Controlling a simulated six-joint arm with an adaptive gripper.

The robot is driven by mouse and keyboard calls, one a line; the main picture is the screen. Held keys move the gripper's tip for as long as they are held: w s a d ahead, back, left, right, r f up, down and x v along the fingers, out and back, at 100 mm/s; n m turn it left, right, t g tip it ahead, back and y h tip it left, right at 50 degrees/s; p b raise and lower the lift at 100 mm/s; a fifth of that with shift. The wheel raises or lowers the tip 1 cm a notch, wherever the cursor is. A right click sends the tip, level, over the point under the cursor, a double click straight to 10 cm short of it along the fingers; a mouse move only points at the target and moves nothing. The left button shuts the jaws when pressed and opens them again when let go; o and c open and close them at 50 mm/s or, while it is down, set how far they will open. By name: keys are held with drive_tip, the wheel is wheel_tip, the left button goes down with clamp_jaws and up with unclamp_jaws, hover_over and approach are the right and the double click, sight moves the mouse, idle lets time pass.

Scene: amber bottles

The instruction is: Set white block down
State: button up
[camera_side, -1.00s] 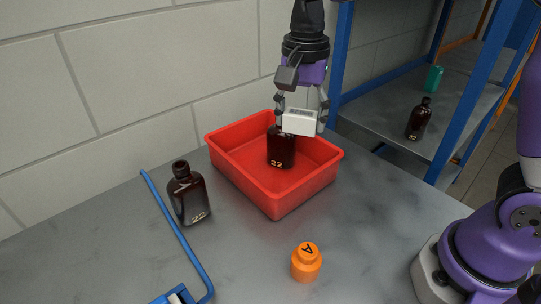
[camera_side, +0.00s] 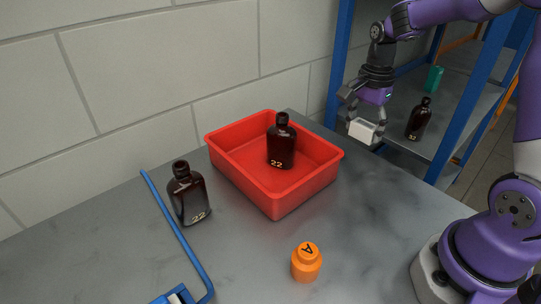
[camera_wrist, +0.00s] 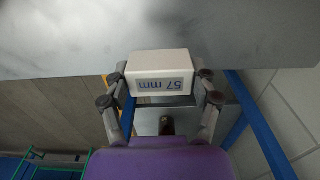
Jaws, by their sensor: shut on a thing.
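The white block (camera_side: 363,130) is held between the fingers of my gripper (camera_side: 366,122), in the air to the right of the red bin in the side view. In the wrist view the block (camera_wrist: 160,73) shows a "57 mm" label, with a finger of my gripper (camera_wrist: 160,88) against each side. The grey tabletop (camera_wrist: 60,35) fills the top of that view, and the block overlaps its edge. I cannot tell how high the block is above the table.
A red bin (camera_side: 280,204) holds a dark bottle (camera_side: 281,145). Another bottle (camera_side: 188,194) stands left by a blue rail (camera_side: 178,232). An orange weight-like piece (camera_side: 306,264) stands in front. A blue-framed shelf (camera_side: 339,75) at right holds a bottle (camera_side: 419,119) and green cylinder (camera_side: 434,79).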

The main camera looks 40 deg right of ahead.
sight(364, 125)
wheel_tip(364, 125, down, 8)
drive_tip(key=shift+r, duration=0.1)
idle(0.4)
drive_tip(key=o, duration=1.2)
drive_tip(key=shift+f, duration=0.2)
drive_tip(key=shift+c, duration=0.2)
drive_tip(key=shift+r, duration=0.1)
drive_tip(key=r, duration=1.2)
drive_tip(key=shift+a+r, duration=0.2)
drive_tip(key=shift+a, duration=0.05)
drive_tip(key=s+a+r+n+t, duration=0.2)
drive_tip(key=s+a+n, duration=0.2)
drive_tip(key=n, duration=0.5)
drive_tip(key=s+a+r+n+t, duration=0.2)
drive_tip(key=s+a+n+t, duration=0.1)
drive_tip(key=a+n, duration=0.4)
drive_tip(key=shift+s+a+r+n+t, duration=0.2)
drive_tip(key=shift+s+a+n+t, duration=0.1)
drive_tip(key=shift+s+n, duration=0.65)
